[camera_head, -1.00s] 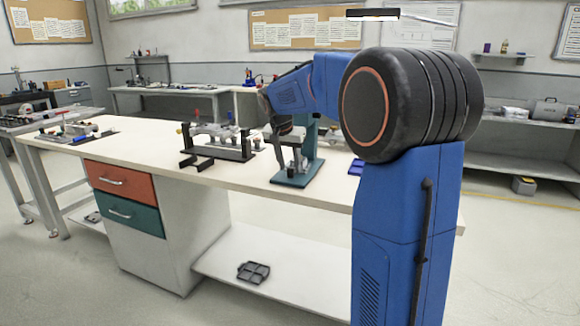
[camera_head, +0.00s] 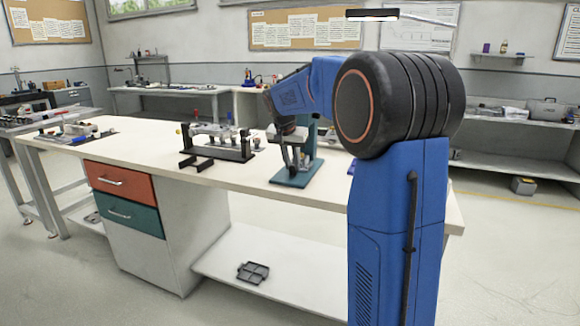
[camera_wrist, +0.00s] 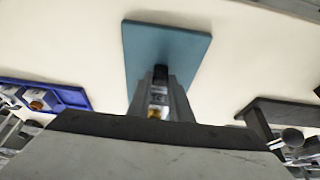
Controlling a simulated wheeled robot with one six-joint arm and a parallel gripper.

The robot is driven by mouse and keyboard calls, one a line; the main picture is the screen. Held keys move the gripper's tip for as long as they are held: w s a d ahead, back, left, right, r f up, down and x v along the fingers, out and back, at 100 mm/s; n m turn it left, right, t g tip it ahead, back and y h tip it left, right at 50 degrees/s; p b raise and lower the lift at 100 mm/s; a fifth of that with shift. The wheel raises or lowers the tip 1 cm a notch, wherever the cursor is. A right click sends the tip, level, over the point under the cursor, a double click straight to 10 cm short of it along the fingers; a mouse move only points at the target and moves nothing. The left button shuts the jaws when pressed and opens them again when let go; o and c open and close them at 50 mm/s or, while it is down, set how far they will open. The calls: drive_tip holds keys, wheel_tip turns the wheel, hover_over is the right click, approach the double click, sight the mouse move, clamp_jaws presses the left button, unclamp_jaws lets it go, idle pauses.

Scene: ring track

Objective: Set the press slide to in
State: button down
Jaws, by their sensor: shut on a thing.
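The press (camera_head: 313,145) stands on a teal base plate (camera_head: 283,181) on the workbench, with an upright teal column. The base plate also shows in the wrist view (camera_wrist: 165,45). My gripper (camera_head: 290,164) is down at the front of the press, just above the plate. In the wrist view my gripper (camera_wrist: 161,88) points at the plate and its fingers are close together around a small part of the press slide (camera_wrist: 157,98). The fingers hide most of that part, so I cannot tell the slide's position.
A black fixture (camera_head: 220,150) with several metal parts stands left of the press. A blue tray (camera_wrist: 70,97) lies on the other side. Drawers (camera_head: 122,180) are under the bench's left part. A dark tray (camera_head: 253,272) lies on the lower shelf. The bench front edge is clear.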

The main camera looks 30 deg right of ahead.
drive_tip(key=shift+w+d+r, duration=0.15)
drive_tip(key=shift+w+d, duration=0.45)
drive_tip(key=shift+d, duration=0.1)
drive_tip(key=c, duration=1.6)
unclamp_jaws()
drive_tip(key=shift+d, duration=0.1)
drive_tip(key=v, duration=1.7)
